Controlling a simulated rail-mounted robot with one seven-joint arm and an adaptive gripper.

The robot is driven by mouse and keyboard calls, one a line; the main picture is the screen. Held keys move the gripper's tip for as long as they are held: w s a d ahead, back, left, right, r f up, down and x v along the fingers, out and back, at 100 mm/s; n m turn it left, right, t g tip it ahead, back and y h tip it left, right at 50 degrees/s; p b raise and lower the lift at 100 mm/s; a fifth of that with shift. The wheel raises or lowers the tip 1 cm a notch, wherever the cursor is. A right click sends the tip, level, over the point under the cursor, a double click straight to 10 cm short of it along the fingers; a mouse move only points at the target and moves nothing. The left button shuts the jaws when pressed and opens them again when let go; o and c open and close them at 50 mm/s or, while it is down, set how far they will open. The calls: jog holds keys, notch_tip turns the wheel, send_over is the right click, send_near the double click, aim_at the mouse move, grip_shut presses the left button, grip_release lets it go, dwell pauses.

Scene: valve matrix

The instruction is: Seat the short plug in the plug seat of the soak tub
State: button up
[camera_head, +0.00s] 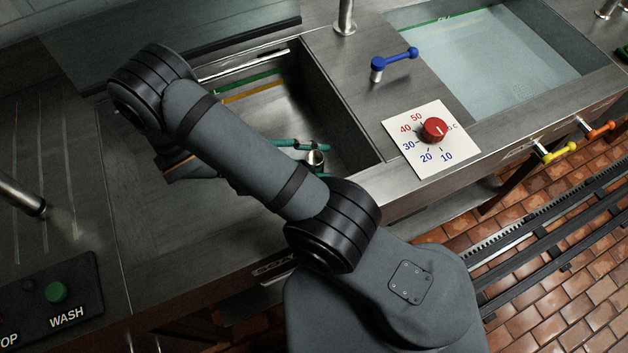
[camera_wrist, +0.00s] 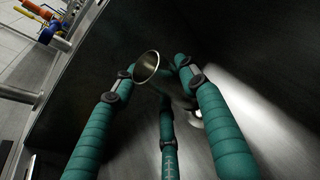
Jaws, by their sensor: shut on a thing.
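The short plug (camera_head: 316,158) shows as a small metal cylinder inside the open tub in the head view. In the wrist view the plug (camera_wrist: 147,67) has a round, cup-like end and sits tilted between the fingertips. My gripper (camera_head: 311,150) has teal fingers and is shut on the plug, down inside the tub. In the wrist view my gripper (camera_wrist: 156,70) shows two fingers at the sides and one between them. The tub (camera_head: 352,128) has steel walls with green and yellow lines inside. I cannot make out the plug seat; my arm covers part of the tub.
A second tub with water (camera_head: 490,55) lies to the right. A blue lever (camera_head: 394,63) and a red dial (camera_head: 434,130) stand between the tubs. Yellow (camera_head: 557,153) and orange (camera_head: 598,130) handles stick out in front. A WASH button panel (camera_head: 50,300) is at lower left.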

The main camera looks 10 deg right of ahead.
jog(key=shift+f, duration=3.05)
jog(key=shift+f+b, duration=0.15)
jog(key=shift+b, duration=0.15)
jog(key=o, duration=0.9)
jog(key=shift+o, duration=0.2)
jog(key=shift+r, duration=0.2)
jog(key=shift+a, duration=0.35)
jog(key=v, duration=1.1)
jog(key=shift+b, duration=0.4)
